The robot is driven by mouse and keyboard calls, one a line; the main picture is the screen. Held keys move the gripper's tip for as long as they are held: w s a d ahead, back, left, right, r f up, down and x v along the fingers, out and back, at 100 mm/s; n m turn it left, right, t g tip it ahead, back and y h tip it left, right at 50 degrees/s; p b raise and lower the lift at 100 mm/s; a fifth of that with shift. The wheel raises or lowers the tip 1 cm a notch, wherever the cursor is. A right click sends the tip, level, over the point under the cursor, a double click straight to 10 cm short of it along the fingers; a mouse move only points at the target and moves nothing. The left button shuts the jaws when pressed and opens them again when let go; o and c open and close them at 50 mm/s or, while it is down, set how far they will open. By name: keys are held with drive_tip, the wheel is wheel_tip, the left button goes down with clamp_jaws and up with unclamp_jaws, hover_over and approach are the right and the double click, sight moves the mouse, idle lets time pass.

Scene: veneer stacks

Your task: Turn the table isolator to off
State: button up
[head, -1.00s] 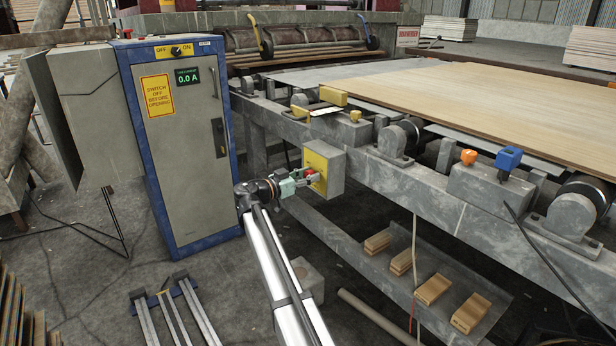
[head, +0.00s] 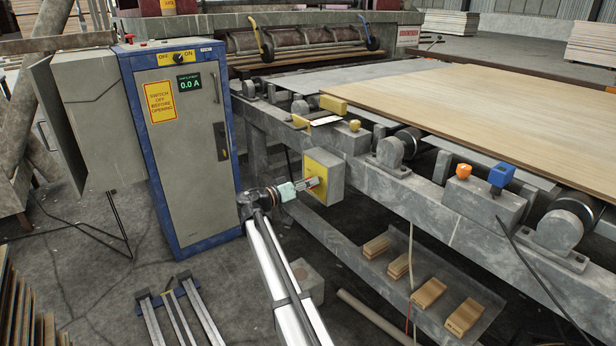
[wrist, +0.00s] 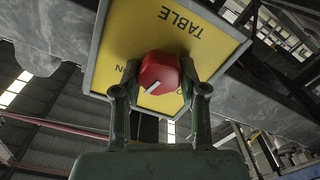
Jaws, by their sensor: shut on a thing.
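The table isolator is a grey box with a yellow face (head: 317,168) on the side of the table frame. In the wrist view its yellow plate (wrist: 200,70) reads TABLE, upside down. Its red knob (wrist: 160,72) has a white pointer line slanting to the lower left, and part of an ON mark shows left of it. My gripper (wrist: 160,82) is shut on the red knob, one finger on each side. In the head view my gripper (head: 310,184) meets the yellow face and mostly hides the knob.
A blue-framed cabinet (head: 185,150) with its own OFF/ON switch (head: 179,58) stands to the left. A veneer sheet (head: 480,105) lies on the table above. An orange knob (head: 463,172) and a blue one (head: 501,174) sit on the frame at right.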

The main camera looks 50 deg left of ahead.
drive_tip(key=n+p, duration=0.6)
drive_tip(key=shift+w+a+r, duration=0.1)
drive_tip(key=shift+r, duration=0.1)
drive_tip(key=n+p, duration=0.3)
drive_tip(key=shift+f+n, duration=0.15)
drive_tip(key=shift+n, duration=0.25)
drive_tip(key=shift+f+n+p, duration=0.15)
drive_tip(key=shift+n+p, duration=0.85)
drive_tip(key=shift+n, duration=0.1)
drive_tip(key=o, duration=1.2)
drive_tip(key=shift+w+f, duration=0.1)
drive_tip(key=shift+c, duration=0.2)
drive_tip(key=shift+s, duration=0.2)
drive_tip(key=s, duration=1.1)
drive_tip(key=shift+s+a, duration=0.35)
drive_tip(key=shift+a, duration=0.05)
